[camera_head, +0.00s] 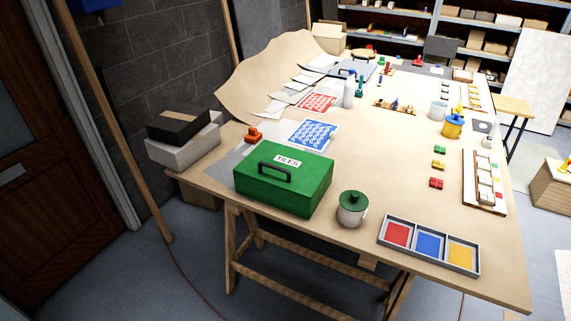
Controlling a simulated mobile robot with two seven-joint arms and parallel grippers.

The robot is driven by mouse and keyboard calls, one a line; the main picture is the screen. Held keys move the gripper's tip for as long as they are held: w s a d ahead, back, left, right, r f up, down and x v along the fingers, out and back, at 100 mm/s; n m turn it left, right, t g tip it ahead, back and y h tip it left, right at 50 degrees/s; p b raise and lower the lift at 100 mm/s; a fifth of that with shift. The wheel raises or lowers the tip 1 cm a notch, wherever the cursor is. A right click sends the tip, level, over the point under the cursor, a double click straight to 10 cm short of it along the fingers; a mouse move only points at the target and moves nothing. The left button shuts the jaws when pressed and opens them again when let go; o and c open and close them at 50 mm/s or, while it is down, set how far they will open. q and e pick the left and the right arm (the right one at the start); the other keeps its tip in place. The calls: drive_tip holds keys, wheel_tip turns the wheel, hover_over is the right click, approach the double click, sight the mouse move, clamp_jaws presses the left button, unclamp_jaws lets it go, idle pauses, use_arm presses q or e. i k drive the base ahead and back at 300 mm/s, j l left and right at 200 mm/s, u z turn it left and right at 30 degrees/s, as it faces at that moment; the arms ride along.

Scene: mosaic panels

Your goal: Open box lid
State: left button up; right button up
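A green box (270,193) labelled TILES stands at the near left of the work table. Its lid (306,168) is shut, with a dark handle (274,171) on top beside the white label. Neither of my grippers shows in the head view, so nothing is seen touching the box.
A tray with red, blue and yellow sections (428,246) lies near the front edge. An orange-red object (253,134) and a blue patterned sheet (314,133) lie behind the box. The table middle (390,150) is fairly clear.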

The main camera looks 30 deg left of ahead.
sight(285, 160)
drive_tip(key=i+l, duration=0.25)
drive_tip(key=l+u, duration=0.15)
drive_tip(key=u, duration=1.2)
drive_tip(key=i+l, duration=0.05)
drive_tip(key=l, duration=0.05)
